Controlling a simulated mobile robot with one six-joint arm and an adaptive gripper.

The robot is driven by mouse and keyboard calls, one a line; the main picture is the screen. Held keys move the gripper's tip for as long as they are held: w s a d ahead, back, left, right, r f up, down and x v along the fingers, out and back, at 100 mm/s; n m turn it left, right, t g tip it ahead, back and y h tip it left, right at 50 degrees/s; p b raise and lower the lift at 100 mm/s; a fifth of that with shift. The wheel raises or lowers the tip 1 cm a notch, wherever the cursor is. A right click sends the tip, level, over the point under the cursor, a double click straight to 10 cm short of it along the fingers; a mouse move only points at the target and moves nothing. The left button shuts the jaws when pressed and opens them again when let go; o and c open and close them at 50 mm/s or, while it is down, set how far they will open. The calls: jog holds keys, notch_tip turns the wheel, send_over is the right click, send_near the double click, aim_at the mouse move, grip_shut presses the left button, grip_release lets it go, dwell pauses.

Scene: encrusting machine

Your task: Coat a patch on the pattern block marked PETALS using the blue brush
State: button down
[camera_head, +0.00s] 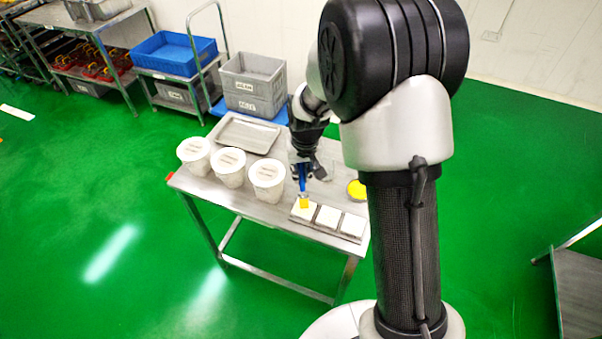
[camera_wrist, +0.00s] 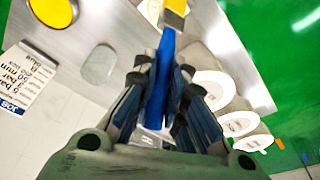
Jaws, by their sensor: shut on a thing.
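My gripper (camera_head: 305,160) is shut on the upright blue brush (camera_head: 302,176), whose handle also shows between the fingers (camera_wrist: 165,75) in the wrist view. The brush's yellow tip (camera_head: 304,202) points down at the leftmost white pattern block (camera_head: 299,212). I cannot tell whether it touches. The middle block (camera_head: 328,217) and right block (camera_head: 353,225) stand beside it in a row, with bare white tops. No PETALS marking is readable on any block. A round dish of yellow (camera_head: 357,190) stands behind the blocks, and it also shows in the wrist view (camera_wrist: 52,12).
Three white tubs (camera_head: 266,178) stand left of the blocks on the metal table (camera_head: 235,198). An empty metal tray (camera_head: 247,133) lies at the back. Grey crates (camera_head: 252,85) and a blue bin (camera_head: 174,53) stand beyond. Green floor is open in front.

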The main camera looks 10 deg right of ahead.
aim_at(301, 166)
jog(key=shift+w+p+v, duration=0.15)
jog(key=shift+p+v, duration=0.3)
jog(key=shift+v, duration=0.3)
jog(key=shift+w+p+v, duration=0.15)
jog(key=shift+p+v, duration=0.25)
jog(key=shift+v, duration=0.3)
jog(key=shift+d+r, duration=0.1)
